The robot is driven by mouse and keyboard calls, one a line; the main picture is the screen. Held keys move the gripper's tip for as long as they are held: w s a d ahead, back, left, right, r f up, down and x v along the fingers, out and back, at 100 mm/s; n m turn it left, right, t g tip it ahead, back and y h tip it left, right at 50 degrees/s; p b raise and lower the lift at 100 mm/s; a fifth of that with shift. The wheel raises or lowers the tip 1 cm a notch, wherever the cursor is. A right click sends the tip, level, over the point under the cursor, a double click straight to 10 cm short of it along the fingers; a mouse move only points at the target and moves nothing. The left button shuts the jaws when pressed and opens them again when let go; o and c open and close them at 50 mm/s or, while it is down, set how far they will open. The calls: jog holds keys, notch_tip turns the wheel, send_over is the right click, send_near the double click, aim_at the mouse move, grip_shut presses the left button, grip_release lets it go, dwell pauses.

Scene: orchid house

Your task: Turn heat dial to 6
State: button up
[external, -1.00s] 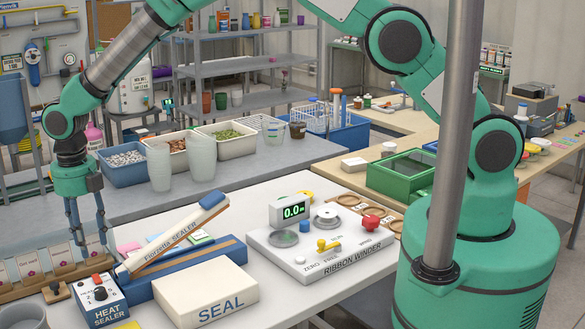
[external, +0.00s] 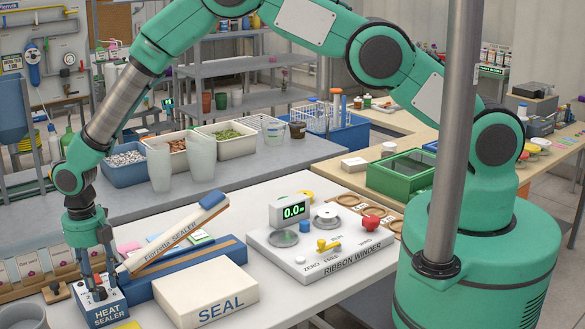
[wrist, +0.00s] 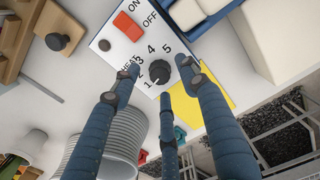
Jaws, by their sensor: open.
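No 6 is visible, and I cannot tell which number the dial points to. My gripper (external: 100,292) is low over the sealer's top. In the wrist view its blue fingers (wrist: 161,82) are spread around the dial, open; whether they touch it is unclear.
A red ON/OFF switch (wrist: 128,26) shares the panel. A wooden rack (external: 60,272) is behind on the left. A yellow sheet (wrist: 205,100) lies beside the sealer.

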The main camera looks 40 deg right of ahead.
jog(key=shift+f, duration=0.6)
grip_shut()
